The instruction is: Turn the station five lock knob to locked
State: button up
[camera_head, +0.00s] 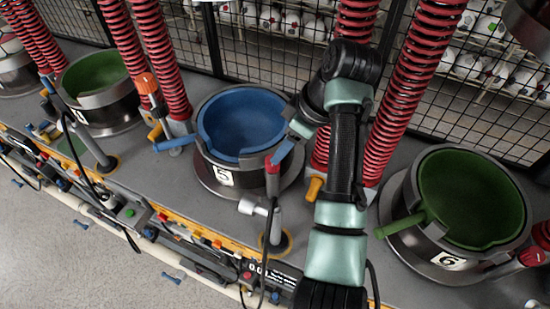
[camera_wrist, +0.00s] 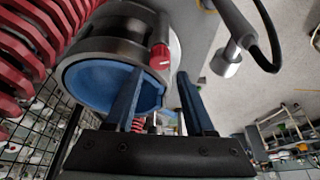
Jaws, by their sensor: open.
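Station five is a dark metal cup with a blue bowl (camera_head: 243,122) and a white label "5" on its front. A red knob (camera_head: 272,164) sits at the right side of its rim; I take it to be the lock knob, but its marking cannot be read. In the wrist view the red knob (camera_wrist: 160,56) shows beyond and between the fingertips, close to the cup's blue bowl (camera_wrist: 98,82). My gripper (camera_wrist: 160,73) is open, with two blue fingers apart and nothing between them. In the head view my gripper (camera_head: 282,152) is just above the red knob, partly hidden by the wrist.
A grey post with a white cylinder (camera_head: 253,208) and cable stands in front of the cup; the white cylinder also shows in the wrist view (camera_wrist: 226,62). Red springs (camera_head: 166,60) and black mesh stand behind. A green bowl station labelled "6" (camera_head: 470,195) is at right.

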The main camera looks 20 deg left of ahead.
aim_at(270, 168)
jog(key=p+x, duration=0.1)
jog(key=x, duration=0.5)
jog(key=shift+c, duration=0.3)
